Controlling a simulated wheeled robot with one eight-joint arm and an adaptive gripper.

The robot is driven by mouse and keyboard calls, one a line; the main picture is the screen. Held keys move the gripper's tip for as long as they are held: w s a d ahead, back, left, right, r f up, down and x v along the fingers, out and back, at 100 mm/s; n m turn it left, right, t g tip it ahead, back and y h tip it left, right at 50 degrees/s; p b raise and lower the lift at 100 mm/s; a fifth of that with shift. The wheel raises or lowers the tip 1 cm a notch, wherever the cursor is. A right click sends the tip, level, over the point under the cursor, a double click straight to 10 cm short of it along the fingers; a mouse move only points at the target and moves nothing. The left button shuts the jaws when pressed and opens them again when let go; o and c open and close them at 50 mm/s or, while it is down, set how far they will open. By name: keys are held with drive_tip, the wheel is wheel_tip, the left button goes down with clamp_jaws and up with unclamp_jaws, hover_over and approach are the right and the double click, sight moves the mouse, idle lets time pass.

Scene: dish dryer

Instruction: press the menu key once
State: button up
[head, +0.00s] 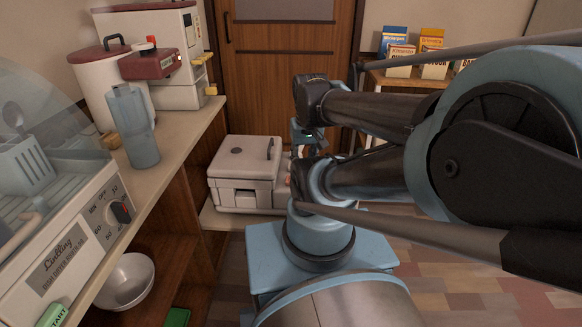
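No key that I can read as "menu" shows in the head view. The dish dryer (68,258) at the left front has a dark dial with a red mark (122,212) and a green START key (52,315). A white lidded appliance (243,168) with a dark handle stands low beyond the counter; its right side is partly behind my arm. My gripper (308,140) is small and dark at the end of my folded arm, near that appliance's right side. Its fingers are not clear, and I cannot tell whether it touches anything.
A blue tumbler (132,126) stands on the counter (182,128), before a cream machine with a red head (150,64) and a white canister (100,88). A white bowl (125,281) sits on the shelf below. Boxes (432,54) stand at the back right. Tiled floor is clear at right.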

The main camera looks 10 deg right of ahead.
clamp_jaws()
idle(1.0)
